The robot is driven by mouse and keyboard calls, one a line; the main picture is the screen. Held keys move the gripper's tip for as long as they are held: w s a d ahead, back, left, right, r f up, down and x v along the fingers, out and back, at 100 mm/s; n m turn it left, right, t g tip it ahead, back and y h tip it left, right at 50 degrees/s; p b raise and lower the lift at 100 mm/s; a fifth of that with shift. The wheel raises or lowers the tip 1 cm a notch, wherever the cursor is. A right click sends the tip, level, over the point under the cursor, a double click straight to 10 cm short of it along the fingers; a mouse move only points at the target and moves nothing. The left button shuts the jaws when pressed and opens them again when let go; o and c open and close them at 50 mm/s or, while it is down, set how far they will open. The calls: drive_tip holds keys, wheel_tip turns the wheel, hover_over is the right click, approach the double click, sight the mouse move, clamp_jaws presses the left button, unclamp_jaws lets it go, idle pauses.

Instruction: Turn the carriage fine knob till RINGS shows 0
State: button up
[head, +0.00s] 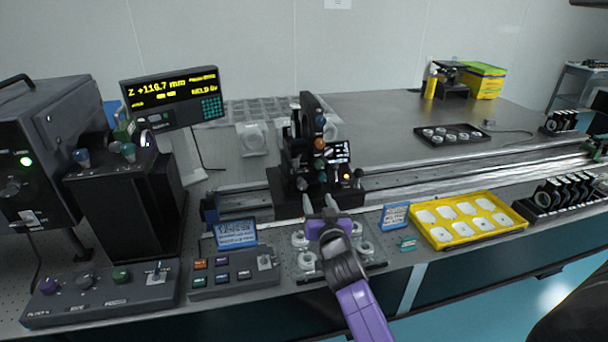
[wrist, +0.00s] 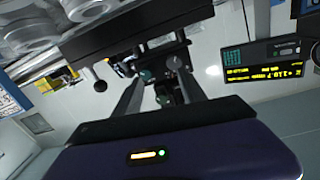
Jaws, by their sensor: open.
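The black carriage (head: 312,150) stands on the long rail at the middle of the table, with coloured knobs on its side and a small lit screen (head: 337,152). Small knobs sit low on the carriage; I cannot tell which is the fine knob. My purple gripper (head: 320,205) is in front of the carriage, open and empty, apart from it. In the wrist view the two fingers (wrist: 160,95) point toward the carriage's dark knobs (wrist: 163,76). The large display (head: 172,97) reads about Z +116.7 mm in yellow; its smaller text is not legible. A RINGS value cannot be read.
A control box (head: 235,275) with coloured buttons and a blue-framed label (head: 236,233) are at the front left. A holder with several round mounts (head: 305,262) lies under my gripper. A yellow tray (head: 470,219) is to the right. The rail (head: 440,170) is clear right of the carriage.

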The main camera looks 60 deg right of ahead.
sight(303, 186)
drive_tip(key=shift+w+d+n+t+p, duration=0.2)
drive_tip(key=shift+w+d+n, duration=0.5)
drive_tip(key=shift+w, duration=0.45)
drive_tip(key=shift+w+d+n+t+p, duration=0.2)
drive_tip(key=shift+w+d+n, duration=0.45)
drive_tip(key=shift+w, duration=0.5)
drive_tip(key=shift+w+d+n+t+p, duration=0.15)
drive_tip(key=shift+w+d+n, duration=0.3)
drive_tip(key=shift+w+d, duration=0.55)
drive_tip(key=shift+w+a, duration=0.15)
clamp_jaws()
